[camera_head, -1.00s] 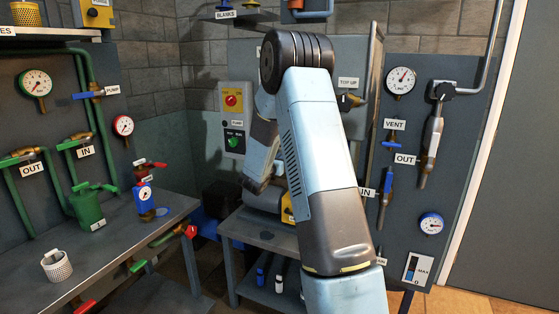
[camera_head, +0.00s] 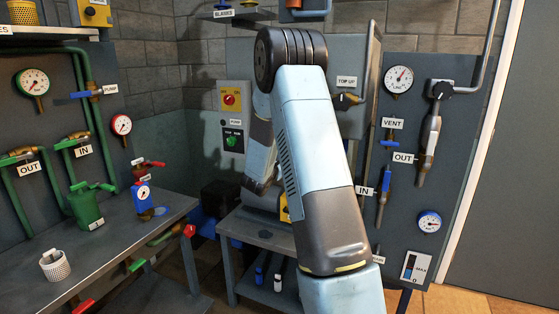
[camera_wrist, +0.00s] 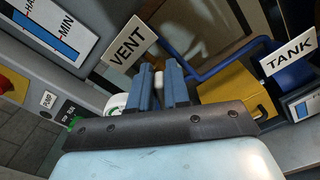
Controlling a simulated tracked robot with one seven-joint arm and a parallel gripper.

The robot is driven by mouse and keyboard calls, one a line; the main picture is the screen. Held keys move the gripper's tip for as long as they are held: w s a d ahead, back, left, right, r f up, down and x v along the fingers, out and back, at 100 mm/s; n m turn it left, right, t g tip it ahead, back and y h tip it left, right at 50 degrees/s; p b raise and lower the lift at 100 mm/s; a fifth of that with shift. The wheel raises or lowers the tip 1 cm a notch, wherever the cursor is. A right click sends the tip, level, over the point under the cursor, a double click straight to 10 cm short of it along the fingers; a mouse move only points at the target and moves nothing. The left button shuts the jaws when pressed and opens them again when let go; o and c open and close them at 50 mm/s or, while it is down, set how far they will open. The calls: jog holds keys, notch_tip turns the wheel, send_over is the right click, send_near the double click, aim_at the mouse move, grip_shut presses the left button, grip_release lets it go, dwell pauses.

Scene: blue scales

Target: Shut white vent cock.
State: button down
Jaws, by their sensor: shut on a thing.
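My gripper (camera_wrist: 161,84) shows in the wrist view with its two blue fingers close together around a small white piece. This white piece, which looks like the handle of the white vent cock (camera_wrist: 160,88), sits between the fingers just below the VENT label (camera_wrist: 130,45). The rest of the cock is hidden behind the fingers and the dark gripper body, so I cannot tell its turn angle. In the head view my arm hides the gripper and this cock.
In the wrist view a yellow block (camera_wrist: 238,103) and a blue pipe (camera_wrist: 215,62) lie right of the fingers, near the TANK label (camera_wrist: 288,55). In the head view a workbench (camera_head: 120,231) stands left, and a wall panel (camera_head: 455,190) with blue-handled valves stands right.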

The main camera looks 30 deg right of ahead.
jog(key=m, duration=0.3)
jog(key=s+d+f+m, duration=0.1)
jog(key=m, duration=0.3)
jog(key=f+m, duration=0.1)
jog(key=m, duration=0.3)
jog(key=shift+s+d+f, duration=0.15)
jog(key=shift+f, duration=0.05)
jog(key=shift+f, duration=0.1)
dwell(0.4)
jog(key=c, duration=1.4)
grip_release()
jog(key=shift+o, duration=1.1)
jog(key=shift+a, duration=0.25)
jog(key=v, duration=1.3)
jog(key=shift+s+a, duration=0.15)
